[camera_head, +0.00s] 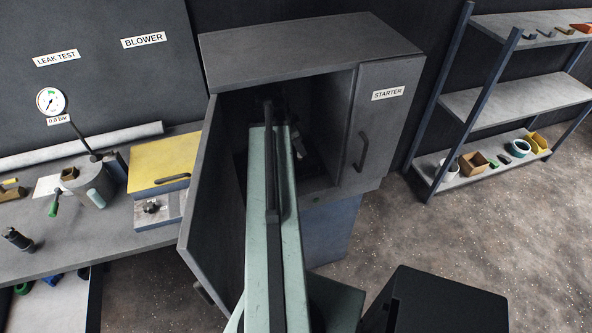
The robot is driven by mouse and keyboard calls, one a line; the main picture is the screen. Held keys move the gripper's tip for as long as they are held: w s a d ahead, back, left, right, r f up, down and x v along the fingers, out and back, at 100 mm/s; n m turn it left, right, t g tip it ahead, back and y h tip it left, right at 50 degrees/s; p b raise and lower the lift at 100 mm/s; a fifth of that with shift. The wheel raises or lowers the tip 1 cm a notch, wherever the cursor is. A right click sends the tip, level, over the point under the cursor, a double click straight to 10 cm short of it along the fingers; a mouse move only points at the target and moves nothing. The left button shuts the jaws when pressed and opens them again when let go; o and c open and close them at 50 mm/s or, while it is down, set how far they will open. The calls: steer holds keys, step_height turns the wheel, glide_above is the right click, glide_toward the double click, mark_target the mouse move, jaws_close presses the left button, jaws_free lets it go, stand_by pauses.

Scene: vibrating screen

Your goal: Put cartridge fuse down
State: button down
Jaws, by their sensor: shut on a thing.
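My green arm reaches through the open left door of the grey starter cabinet (300,45). My gripper (284,112) is a dark shape in the shadowed interior, mostly hidden behind my own arm. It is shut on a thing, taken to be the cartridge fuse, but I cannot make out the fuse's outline. A small pale part (298,146) shows just right of the arm inside the cabinet; I cannot tell whether it is a fitting or the fuse. Whether the held thing touches anything is hidden.
The open cabinet door (205,195) stands close left of my arm; the closed right door (378,125) has a handle. A workbench (60,262) with a yellow-lidded box (163,160) lies left. A shelf rack (515,105) stands right.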

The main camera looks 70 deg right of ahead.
steer(key=shift+f+b, duration=4.45)
steer(key=shift+f, duration=0.5)
steer(key=c, duration=1.2)
jaws_free()
steer(key=shift+r, duration=0.1)
steer(key=p+v, duration=1.1)
steer(key=v, duration=0.1)
steer(key=shift+r+p, duration=0.2)
steer(key=shift+p, duration=0.15)
